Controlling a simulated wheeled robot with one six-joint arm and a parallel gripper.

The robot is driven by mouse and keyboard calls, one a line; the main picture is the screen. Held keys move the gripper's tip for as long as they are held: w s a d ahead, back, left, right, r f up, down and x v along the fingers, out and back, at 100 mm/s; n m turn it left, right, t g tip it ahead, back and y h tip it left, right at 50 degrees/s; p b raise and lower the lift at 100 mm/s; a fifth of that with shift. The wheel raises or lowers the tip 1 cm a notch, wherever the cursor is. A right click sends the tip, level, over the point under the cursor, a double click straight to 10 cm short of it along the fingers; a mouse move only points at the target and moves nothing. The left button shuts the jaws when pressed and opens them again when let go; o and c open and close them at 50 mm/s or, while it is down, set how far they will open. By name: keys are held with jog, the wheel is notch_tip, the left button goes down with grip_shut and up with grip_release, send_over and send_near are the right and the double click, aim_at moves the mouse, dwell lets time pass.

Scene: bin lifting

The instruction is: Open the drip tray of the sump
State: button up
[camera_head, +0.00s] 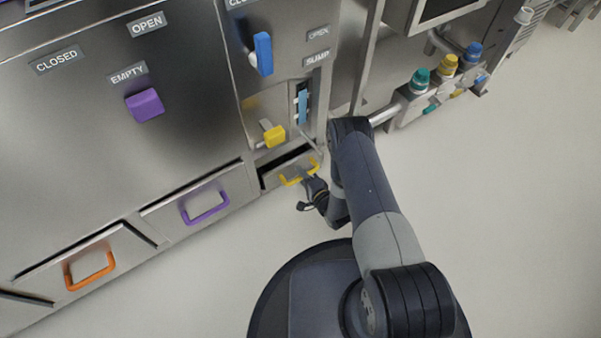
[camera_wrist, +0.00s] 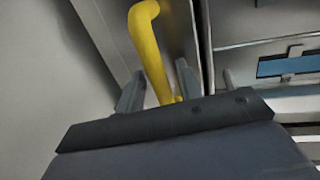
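The sump's drip tray (camera_head: 270,183) is low on the cabinet under the SUMP label, with a yellow handle (camera_head: 287,182) on its front. A dark gap shows above and behind its front, so it stands partly pulled out. The exact finger contact is partly hidden by the gripper body.
Left of the tray are drawers with a purple handle (camera_head: 206,210) and an orange handle (camera_head: 90,271). Above are a yellow knob (camera_head: 274,136), a blue lever (camera_head: 263,54) and a purple knob (camera_head: 145,105). The floor (camera_head: 510,200) is clear.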

jog(key=shift+c, duration=0.2)
grip_shut()
dwell(0.4)
